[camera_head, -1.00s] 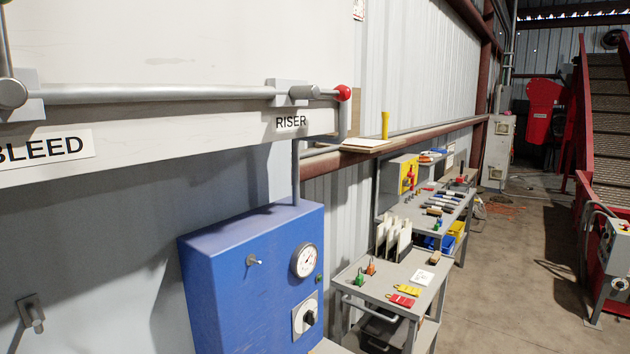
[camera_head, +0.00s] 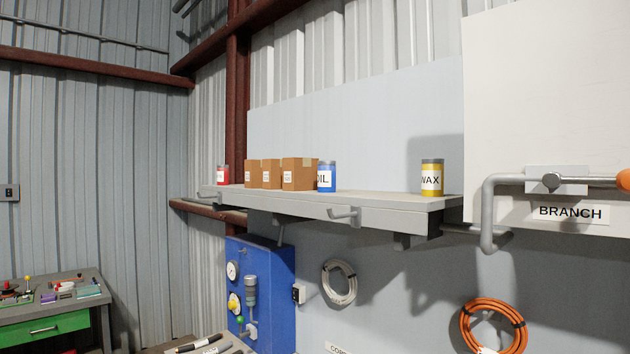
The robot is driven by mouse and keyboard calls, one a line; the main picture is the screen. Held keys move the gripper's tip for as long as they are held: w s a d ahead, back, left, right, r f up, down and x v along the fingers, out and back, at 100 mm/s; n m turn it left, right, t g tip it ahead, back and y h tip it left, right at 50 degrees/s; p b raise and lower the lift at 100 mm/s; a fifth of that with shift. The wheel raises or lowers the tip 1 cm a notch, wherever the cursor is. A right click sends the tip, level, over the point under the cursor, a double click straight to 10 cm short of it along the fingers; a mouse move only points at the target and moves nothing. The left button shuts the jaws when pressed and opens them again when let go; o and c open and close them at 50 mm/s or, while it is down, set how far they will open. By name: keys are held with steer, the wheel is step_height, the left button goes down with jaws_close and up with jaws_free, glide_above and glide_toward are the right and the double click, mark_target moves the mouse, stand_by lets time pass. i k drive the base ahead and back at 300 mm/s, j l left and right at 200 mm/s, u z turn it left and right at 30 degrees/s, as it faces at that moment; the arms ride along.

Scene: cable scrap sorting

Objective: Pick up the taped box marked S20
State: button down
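Several brown cardboard boxes stand in a row on the grey wall shelf (camera_head: 380,202), towards its left end. The right box (camera_head: 300,173) is the largest and shows a strip of tape at its top. A middle box (camera_head: 272,174) and a left box (camera_head: 253,173) stand close beside it. Each has a small white label, too small to read, so I cannot tell which one is marked S20. My gripper is not in view.
A red can (camera_head: 222,175) stands left of the boxes, a blue can (camera_head: 327,176) right of them, and a yellow WAX can (camera_head: 432,178) farther right. Hooks project from the shelf front. A pipe (camera_head: 488,215), cable coils (camera_head: 495,325) and a blue cabinet (camera_head: 262,290) are nearby.

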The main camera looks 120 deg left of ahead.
mark_target(298, 175)
steer(key=k+l+u, duration=0.1)
steer(key=u, duration=0.3)
steer(key=k+u, duration=0.15)
steer(key=u, duration=0.2)
steer(key=k+l+u, duration=0.1)
steer(key=u, duration=0.3)
steer(key=k+u, duration=0.15)
steer(key=u, duration=2.55)
